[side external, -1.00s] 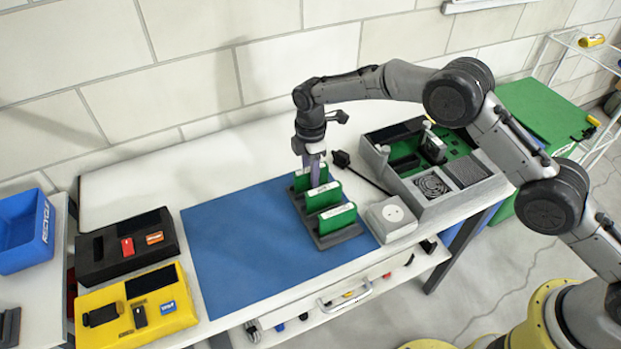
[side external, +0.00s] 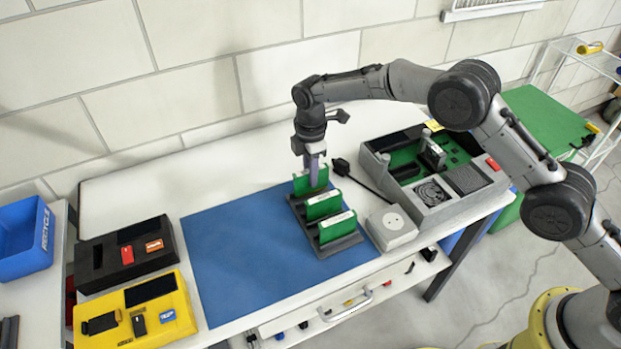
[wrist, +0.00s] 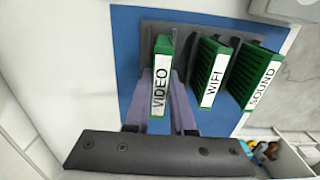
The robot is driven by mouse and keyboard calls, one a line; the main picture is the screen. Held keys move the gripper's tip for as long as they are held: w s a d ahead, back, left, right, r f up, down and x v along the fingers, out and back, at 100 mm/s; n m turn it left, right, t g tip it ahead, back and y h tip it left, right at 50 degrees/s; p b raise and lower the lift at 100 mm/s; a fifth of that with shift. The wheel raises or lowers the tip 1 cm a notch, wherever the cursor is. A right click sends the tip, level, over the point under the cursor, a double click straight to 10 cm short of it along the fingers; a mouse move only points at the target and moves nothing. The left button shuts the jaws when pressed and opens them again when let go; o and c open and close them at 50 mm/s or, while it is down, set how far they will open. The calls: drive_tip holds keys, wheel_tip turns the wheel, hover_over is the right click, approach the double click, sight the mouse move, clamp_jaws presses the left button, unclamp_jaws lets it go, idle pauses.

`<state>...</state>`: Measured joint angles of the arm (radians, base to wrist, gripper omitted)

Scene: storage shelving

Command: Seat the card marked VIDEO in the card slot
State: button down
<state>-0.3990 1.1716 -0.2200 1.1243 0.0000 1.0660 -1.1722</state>
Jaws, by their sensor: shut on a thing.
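The green VIDEO card (wrist: 160,75) has its white label facing the wrist camera. It stands at the end of a dark grey rack (wrist: 150,27), in line with the WIFI card (wrist: 212,78) and the SOUND card (wrist: 258,80). My gripper (wrist: 162,98) has its purple fingers on both sides of the VIDEO card, shut on it. In the side external view my gripper (side external: 313,177) points down at the rearmost card of the rack (side external: 330,247). The grey console with a green board (side external: 457,158) stands to the right; I cannot clearly make out the card slot.
The blue mat (side external: 240,250) is clear left of the rack.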

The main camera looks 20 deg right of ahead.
drive_tip(key=s+d+r, duration=0.3)
drive_tip(key=s+r, duration=0.2)
drive_tip(key=s, duration=0.2)
drive_tip(key=s+d+r, duration=0.3)
drive_tip(key=s+r, duration=0.3)
drive_tip(key=s+d, duration=0.3)
drive_tip(key=d, duration=0.6)
drive_tip(key=s+d, duration=0.2)
drive_tip(key=d, duration=0.7)
drive_tip(key=w+f, duration=0.3)
drive_tip(key=w, duration=0.1)
drive_tip(key=w+f, duration=0.3)
drive_tip(key=w, duration=0.2)
drive_tip(key=w+d+f, duration=0.1)
drive_tip(key=w+f, duration=0.2)
drive_tip(key=w, duration=0.1)
drive_tip(key=shift+w+f, duration=0.15)
drive_tip(key=shift+w, duration=0.15)
drive_tip(key=shift+f, duration=1.55)
drive_tip(key=shift+f, duration=0.1)
